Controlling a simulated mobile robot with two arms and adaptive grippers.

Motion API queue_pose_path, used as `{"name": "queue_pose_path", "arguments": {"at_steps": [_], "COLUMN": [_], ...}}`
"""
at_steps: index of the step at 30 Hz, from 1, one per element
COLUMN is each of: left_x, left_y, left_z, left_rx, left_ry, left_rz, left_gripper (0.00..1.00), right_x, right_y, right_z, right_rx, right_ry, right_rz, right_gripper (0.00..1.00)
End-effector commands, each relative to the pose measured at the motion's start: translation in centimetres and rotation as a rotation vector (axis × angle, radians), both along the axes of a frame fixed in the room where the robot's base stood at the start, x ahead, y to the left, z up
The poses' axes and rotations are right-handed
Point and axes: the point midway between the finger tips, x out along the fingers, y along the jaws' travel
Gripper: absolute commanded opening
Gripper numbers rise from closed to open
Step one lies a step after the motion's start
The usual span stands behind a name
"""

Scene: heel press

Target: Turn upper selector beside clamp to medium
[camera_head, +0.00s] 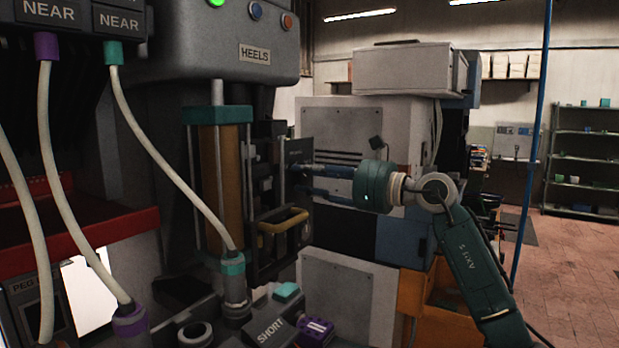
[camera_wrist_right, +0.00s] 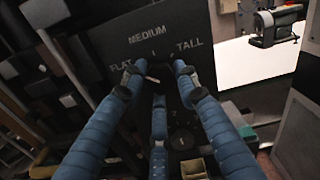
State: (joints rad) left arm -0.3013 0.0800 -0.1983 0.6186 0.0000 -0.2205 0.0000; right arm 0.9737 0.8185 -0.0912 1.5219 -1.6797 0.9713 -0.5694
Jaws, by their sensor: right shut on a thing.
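The upper selector (camera_wrist_right: 151,78) is on a dark panel (camera_wrist_right: 120,45) marked FLAT, MEDIUM and TALL in the right wrist view. Only a small pale part of it shows between my fingers; which mark it points at cannot be told. My right gripper (camera_wrist_right: 158,76) has its blue fingers closed around the selector. In the head view the same gripper (camera_head: 298,178) reaches in from the right to the panel's edge beside the clamp (camera_head: 283,222), which has a yellow handle. The selector is hidden there. My left gripper is not in view.
A second, lower round knob (camera_wrist_right: 182,138) sits below on the panel. The heel press (camera_head: 254,54) stands at the left, with pale hoses (camera_head: 157,157) in front. A SHORT block (camera_head: 272,328) lies below the clamp. Open floor (camera_head: 575,260) is at the right.

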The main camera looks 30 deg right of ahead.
Motion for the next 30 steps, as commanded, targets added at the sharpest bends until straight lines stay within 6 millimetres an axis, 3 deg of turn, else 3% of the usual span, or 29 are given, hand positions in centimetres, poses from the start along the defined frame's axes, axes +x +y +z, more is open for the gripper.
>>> {"name": "queue_pose_path", "arguments": {"at_steps": [11, 30], "left_x": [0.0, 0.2], "left_y": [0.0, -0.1], "left_z": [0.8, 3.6], "left_rx": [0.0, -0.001], "left_ry": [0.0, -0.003], "left_rz": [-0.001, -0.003], "left_gripper": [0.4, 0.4], "right_x": [0.0, 0.0], "right_y": [-0.2, -0.4], "right_z": [0.4, 0.7], "right_rx": [0.138, 0.601], "right_ry": [0.075, 0.342], "right_rz": [-0.003, -0.004], "right_gripper": [0.04, 0.04]}}
